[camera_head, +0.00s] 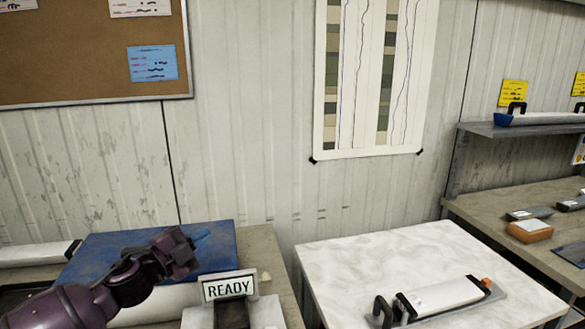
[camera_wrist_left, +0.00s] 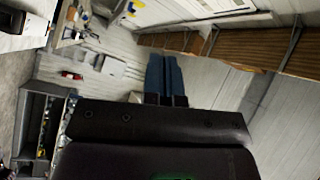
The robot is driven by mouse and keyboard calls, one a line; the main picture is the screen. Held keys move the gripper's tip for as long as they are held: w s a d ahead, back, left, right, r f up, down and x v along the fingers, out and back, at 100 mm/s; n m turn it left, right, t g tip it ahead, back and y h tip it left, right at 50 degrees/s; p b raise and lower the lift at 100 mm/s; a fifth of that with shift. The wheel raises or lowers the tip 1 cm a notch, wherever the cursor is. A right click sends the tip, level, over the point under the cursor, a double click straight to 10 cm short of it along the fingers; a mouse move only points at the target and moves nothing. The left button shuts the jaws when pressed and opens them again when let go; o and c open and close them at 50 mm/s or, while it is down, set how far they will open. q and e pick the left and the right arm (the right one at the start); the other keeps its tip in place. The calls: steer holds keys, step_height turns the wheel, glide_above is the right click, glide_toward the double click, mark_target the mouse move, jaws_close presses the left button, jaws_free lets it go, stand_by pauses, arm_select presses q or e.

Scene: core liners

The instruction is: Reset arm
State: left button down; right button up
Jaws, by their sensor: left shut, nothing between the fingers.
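My left arm comes in from the lower left in the head view. Its gripper (camera_head: 203,237) is above the blue board on the left bench, with its blue fingertips pointing right. In the left wrist view the two blue fingers (camera_wrist_left: 166,80) lie side by side, shut with nothing between them. My right gripper is in neither view.
A READY sign (camera_head: 229,286) stands close to my left arm, in front of the blue board (camera_head: 215,257). A white-topped table (camera_head: 370,255) bears a white core liner (camera_head: 440,297) with black handles. A side bench (camera_head: 480,212) holds small tools. The wall is behind.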

arm_select(q)
steer(key=s+a+f+n+y, duration=0.1)
steer(key=s+f+n+y, duration=0.1)
steer(key=s+f+n, duration=0.2)
steer(key=s+a+f+n+y, duration=0.1)
steer(key=s+f+n+y, duration=0.2)
steer(key=s+f+n, duration=0.2)
steer(key=s+a+f+n+y, duration=0.2)
steer(key=s+f+n+y, duration=0.1)
steer(key=f, duration=0.7)
steer(key=shift+s+n, duration=0.65)
steer(key=shift+n, duration=0.05)
steer(key=s+a+f+n+g+y, duration=0.2)
steer(key=s+f+n, duration=0.1)
steer(key=s+f, duration=0.4)
steer(key=s+a+f+n+g+y, duration=0.1)
steer(key=s+f+n, duration=0.2)
steer(key=s+f, duration=0.4)
steer(key=s, duration=0.5)
steer(key=shift+s+a+g+y, duration=0.25)
steer(key=shift+a+g+y, duration=0.1)
steer(key=shift+g+y, duration=0.05)
